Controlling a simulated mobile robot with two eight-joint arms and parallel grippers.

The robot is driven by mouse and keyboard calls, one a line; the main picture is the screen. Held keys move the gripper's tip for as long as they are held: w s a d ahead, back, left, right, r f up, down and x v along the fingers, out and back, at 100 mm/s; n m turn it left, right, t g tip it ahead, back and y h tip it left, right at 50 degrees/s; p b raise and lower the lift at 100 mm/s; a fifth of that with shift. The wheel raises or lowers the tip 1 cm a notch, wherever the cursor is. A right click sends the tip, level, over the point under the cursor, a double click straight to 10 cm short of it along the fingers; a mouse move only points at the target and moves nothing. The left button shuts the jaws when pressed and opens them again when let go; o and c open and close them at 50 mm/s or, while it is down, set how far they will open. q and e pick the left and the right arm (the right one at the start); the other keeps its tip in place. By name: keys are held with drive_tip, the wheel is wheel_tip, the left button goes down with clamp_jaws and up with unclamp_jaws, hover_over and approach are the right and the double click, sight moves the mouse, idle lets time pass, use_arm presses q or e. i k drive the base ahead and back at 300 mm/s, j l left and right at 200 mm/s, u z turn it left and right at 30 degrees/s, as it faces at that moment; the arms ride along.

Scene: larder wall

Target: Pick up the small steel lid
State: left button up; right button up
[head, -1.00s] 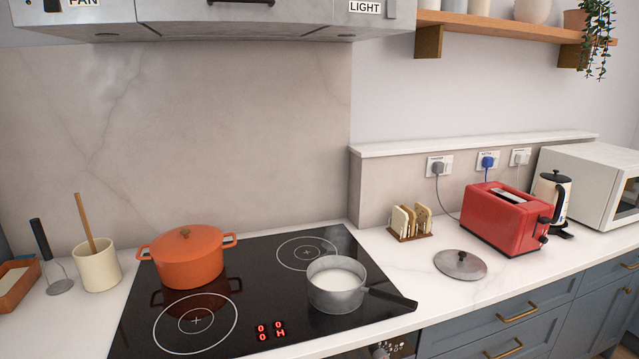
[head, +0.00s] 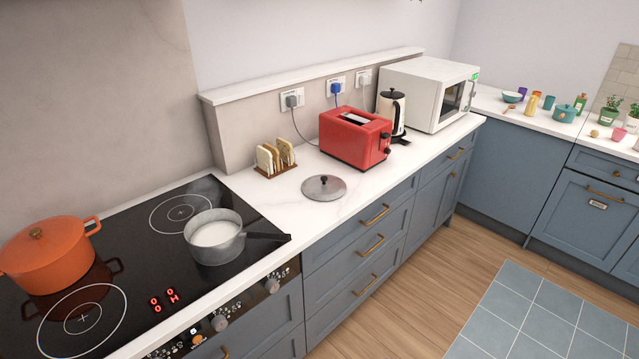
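The small steel lid (head: 324,188) lies flat on the white worktop, its dark knob facing up. It is right of the hob, in front of the toast rack and the red toaster. Neither of my grippers shows in the head view.
An orange pot (head: 50,262) is on the hob (head: 130,240). Worktop around the lid is clear. Floor (head: 410,290) is open at right.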

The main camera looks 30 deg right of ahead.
sight(321, 186)
drive_tip(key=i+l+u, duration=0.1)
drive_tip(key=l, duration=0.25)
drive_tip(key=i+l+u, duration=0.15)
drive_tip(key=i+l, duration=0.15)
drive_tip(key=i+l+u, duration=0.1)
drive_tip(key=l, duration=0.35)
drive_tip(key=i+l+u, duration=0.1)
drive_tip(key=i+l, duration=0.15)
drive_tip(key=l, duration=0.2)
